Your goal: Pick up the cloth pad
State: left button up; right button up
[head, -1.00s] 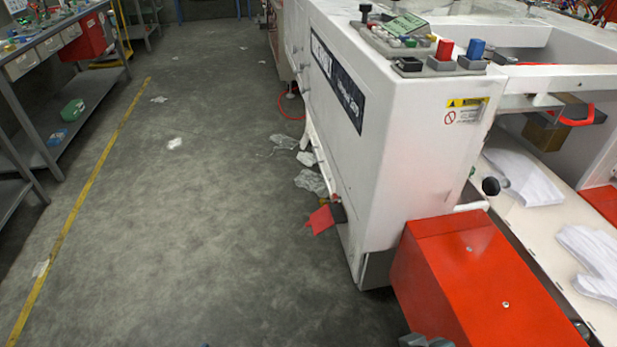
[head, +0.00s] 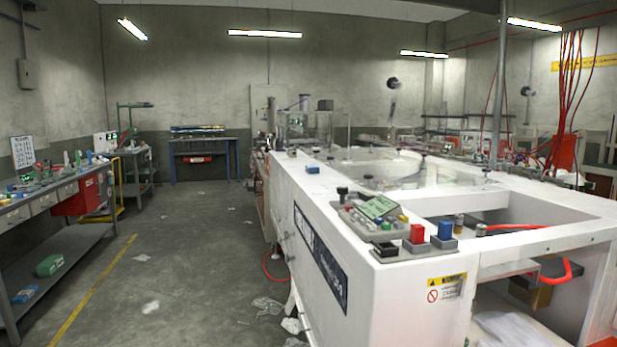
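I cannot make out a thing that is clearly the cloth pad. A white, cloth-like piece (head: 508,328) shows at the bottom right, inside the opening of the white machine (head: 390,290), partly cut off by the frame edge. Several pale, crumpled scraps lie on the floor beside the machine, one of them a scrap (head: 268,306) near its base. I cannot tell if any of these is the pad. Neither of my grippers is in view.
The white machine fills the right side, with a control panel (head: 380,212) on its near corner. A grey workbench (head: 62,232) stands along the left. The floor aisle (head: 190,240) between them is mostly clear, with a yellow line. A blue table (head: 202,143) stands at the back.

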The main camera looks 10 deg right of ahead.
aim_at(310, 168)
jog(key=i+z, duration=0.25)
jog(key=z, duration=0.2)
jog(key=i+j+z, duration=0.15)
jog(key=i+z, duration=0.25)
jog(key=i+j+z, duration=0.1)
jog(key=z, duration=0.35)
jog(key=j, duration=0.1)
